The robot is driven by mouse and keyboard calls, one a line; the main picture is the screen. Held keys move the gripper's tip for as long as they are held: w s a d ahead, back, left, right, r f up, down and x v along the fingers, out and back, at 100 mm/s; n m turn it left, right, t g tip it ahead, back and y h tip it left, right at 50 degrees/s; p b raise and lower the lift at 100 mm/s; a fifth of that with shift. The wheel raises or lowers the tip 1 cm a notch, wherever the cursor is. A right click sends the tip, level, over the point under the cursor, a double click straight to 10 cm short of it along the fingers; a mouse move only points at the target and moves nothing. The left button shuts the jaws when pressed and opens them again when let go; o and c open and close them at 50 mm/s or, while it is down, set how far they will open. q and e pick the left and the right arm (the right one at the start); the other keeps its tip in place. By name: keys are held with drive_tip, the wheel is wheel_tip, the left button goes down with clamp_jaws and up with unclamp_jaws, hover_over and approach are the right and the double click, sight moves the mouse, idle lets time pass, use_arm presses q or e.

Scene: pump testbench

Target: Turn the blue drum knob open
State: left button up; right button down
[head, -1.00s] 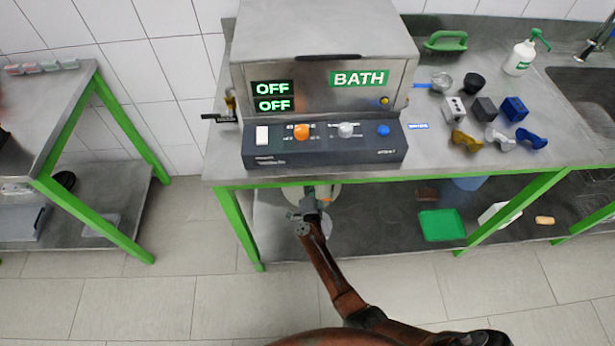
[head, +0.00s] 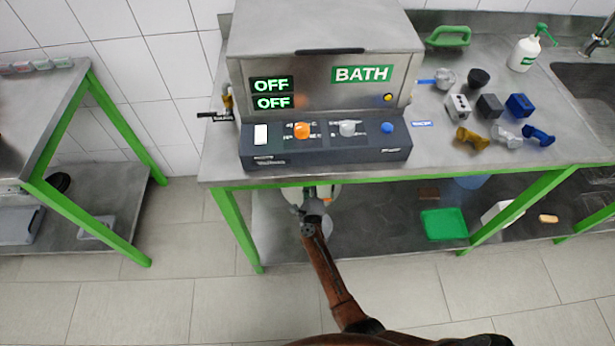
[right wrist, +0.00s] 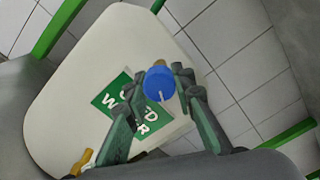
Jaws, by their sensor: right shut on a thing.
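The blue knob (right wrist: 159,84) sits on a white drum (right wrist: 85,80) with a green label (right wrist: 118,103), whose lettering is partly covered by a finger. A small white mark shows at the knob's lower edge. My right gripper (right wrist: 169,76) is shut on the knob, with one finger on each side. In the head view my right gripper (head: 313,204) is below the front edge of the bench, in front of the drum (head: 328,190). The bench top hides much of the drum, and I cannot make out the blue knob there. My left gripper is out of view.
The bath unit (head: 325,90) stands on the bench above my right arm, both displays reading OFF. A green tray (head: 443,224) lies on the lower shelf to the right. Another bench (head: 95,130) stands at the left, with open floor between.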

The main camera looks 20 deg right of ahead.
drive_tip(key=shift+a+f+m, duration=0.1)
drive_tip(key=shift+m, duration=0.3)
drive_tip(key=c, duration=1.6)
unclamp_jaws()
